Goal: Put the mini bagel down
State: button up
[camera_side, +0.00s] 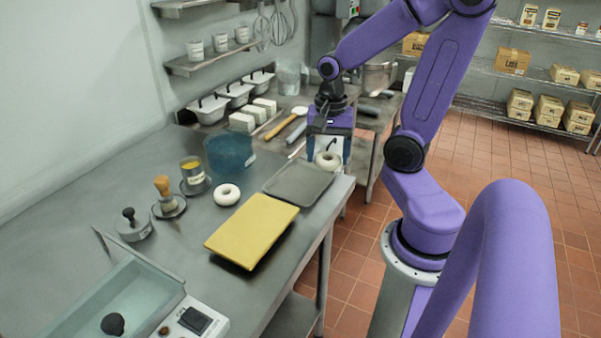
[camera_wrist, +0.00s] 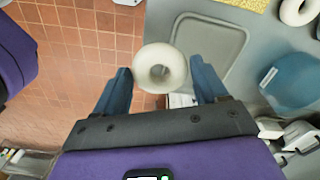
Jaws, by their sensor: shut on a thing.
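A pale mini bagel (camera_side: 327,161) is held between the blue fingers of my gripper (camera_side: 328,148), which is shut on it. In the wrist view, the bagel (camera_wrist: 160,68) sits between the two fingertips, its hole facing the camera. It appears raised, near the far right edge of a grey tray (camera_side: 298,184). In the wrist view, the tray (camera_wrist: 213,45) lies beyond the bagel to the right and looks empty. A second pale bagel (camera_side: 227,194) lies on the steel table left of the tray; no finger touches it.
A yellow board (camera_side: 252,228) lies in front of the tray. A blue tub (camera_side: 229,150) stands behind the second bagel. Small jars and a brush (camera_side: 163,187) stand at left. The table's right edge drops to the tiled floor.

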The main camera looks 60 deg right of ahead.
jog(key=shift+w+d+f, duration=0.95)
jog(key=shift+w+f, duration=0.2)
jog(key=shift+w, duration=1.15)
send_over(300, 183)
jog(key=shift+s+f, duration=0.1)
jog(key=shift+f, duration=4.4)
jog(key=shift+f, duration=0.2)
jog(key=o, duration=1.1)
jog(key=shift+r, duration=0.1)
